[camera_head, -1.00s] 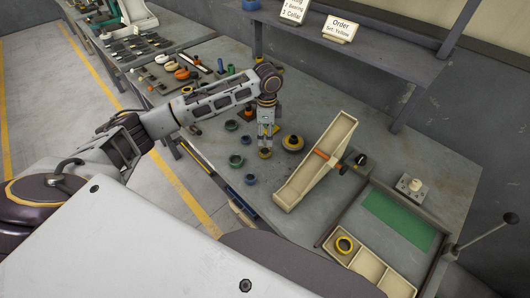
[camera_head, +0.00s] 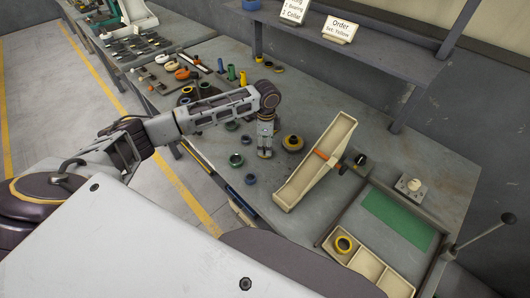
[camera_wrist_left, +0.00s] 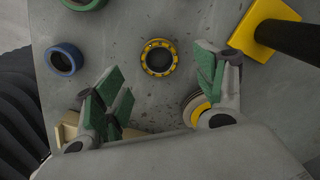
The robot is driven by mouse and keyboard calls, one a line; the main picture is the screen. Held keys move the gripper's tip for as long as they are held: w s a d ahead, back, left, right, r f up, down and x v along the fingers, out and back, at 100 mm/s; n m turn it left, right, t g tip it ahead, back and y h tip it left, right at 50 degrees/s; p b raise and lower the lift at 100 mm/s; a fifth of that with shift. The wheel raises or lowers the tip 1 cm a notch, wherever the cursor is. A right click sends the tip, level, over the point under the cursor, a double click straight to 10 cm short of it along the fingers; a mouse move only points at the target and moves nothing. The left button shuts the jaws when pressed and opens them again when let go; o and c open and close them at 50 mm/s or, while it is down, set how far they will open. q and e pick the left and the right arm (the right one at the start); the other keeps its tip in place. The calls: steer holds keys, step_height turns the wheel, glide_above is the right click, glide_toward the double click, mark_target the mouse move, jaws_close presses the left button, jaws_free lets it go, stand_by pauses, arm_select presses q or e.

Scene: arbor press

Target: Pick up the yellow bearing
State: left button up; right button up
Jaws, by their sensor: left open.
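The yellow bearing (camera_wrist_left: 158,58), a yellow ring with dark marks and a dark centre, lies flat on the grey table in the left wrist view. It sits ahead of and between the spread green-padded fingers of my left gripper (camera_wrist_left: 157,78), with a gap on each side. In the head view my left gripper (camera_head: 265,153) points down over the table and hides the bearing there. Its fingers are open with nothing held. My right gripper is not in view.
A yellow flanged part (camera_head: 292,142) stands close right of the gripper, beside a long cream tray (camera_head: 291,193). Green (camera_head: 236,160) and blue (camera_head: 250,179) rings lie nearer. Another yellow ring (camera_head: 344,244) sits in a divided box (camera_head: 368,265). A yellow-based dark rod (camera_wrist_left: 265,25) stands nearby.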

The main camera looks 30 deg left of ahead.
arm_select(q)
steer(key=shift+a+f+p, duration=0.2)
steer(key=shift+f+p, duration=0.15)
steer(key=shift+f, duration=1.7)
steer(key=shift+s, duration=0.1)
steer(key=shift+c, duration=0.2)
steer(key=c, duration=1.2)
steer(key=shift+r, duration=0.15)
steer(key=shift+r+b, duration=0.55)
steer(key=shift+r, duration=4.35)
